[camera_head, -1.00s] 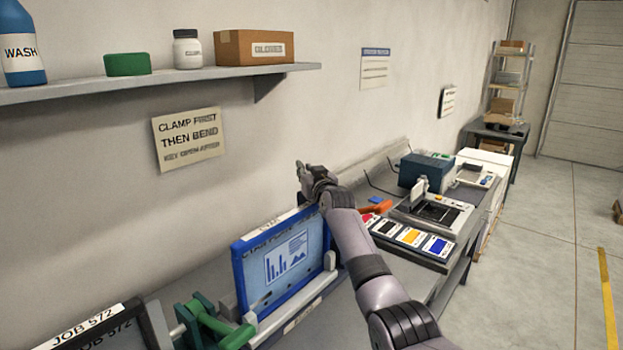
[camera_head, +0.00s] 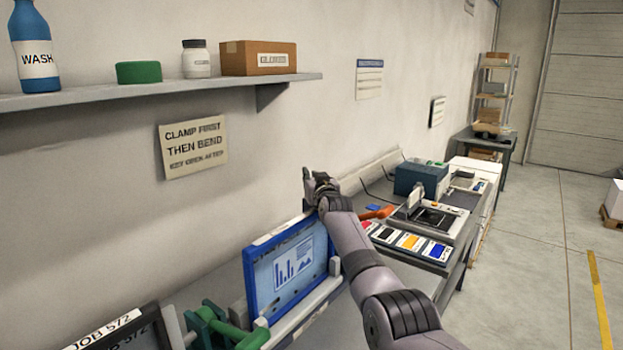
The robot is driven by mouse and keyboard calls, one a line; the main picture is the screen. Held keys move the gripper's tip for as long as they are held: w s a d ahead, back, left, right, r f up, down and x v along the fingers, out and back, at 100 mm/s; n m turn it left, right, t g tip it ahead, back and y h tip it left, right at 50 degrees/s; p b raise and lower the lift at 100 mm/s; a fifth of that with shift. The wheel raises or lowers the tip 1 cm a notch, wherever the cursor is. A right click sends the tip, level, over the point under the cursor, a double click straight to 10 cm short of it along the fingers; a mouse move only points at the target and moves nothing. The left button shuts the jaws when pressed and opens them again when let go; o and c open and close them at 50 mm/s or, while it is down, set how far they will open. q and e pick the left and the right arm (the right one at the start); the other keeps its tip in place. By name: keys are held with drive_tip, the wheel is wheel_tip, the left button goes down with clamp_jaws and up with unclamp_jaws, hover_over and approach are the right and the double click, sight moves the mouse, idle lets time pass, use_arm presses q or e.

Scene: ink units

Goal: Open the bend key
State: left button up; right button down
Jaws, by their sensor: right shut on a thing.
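My right gripper (camera_head: 315,187) is at the top right corner of a blue-framed panel (camera_head: 289,270) that stands upright on the bench. It is shut, and the hand hides what it holds. I cannot pick out the bend key for certain. An orange handle-like part (camera_head: 377,212) shows just right of my right wrist, apart from the fingers. A green clamp-like fixture (camera_head: 215,328) stands at the lower left of the panel. A wall sign (camera_head: 193,147) reads "clamp first then bend". My left gripper is out of view.
A wall shelf (camera_head: 150,102) holds a bottle, jar, green tub and box. A frame marked "JOB 572" (camera_head: 105,330) is at the lower left. Right of my arm are an ink tray (camera_head: 410,241) and a blue box (camera_head: 420,178). The floor at the right is mostly clear.

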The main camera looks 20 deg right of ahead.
drive_tip(key=c, duration=1.6)
unclamp_jaws()
drive_tip(key=shift+o, duration=0.2)
drive_tip(key=shift+s, duration=0.1)
drive_tip(key=s+a, duration=0.1)
drive_tip(key=s, duration=1)
drive_tip(key=shift+s+a, duration=0.25)
drive_tip(key=shift+s, duration=0.1)
drive_tip(key=shift+c, duration=0.5)
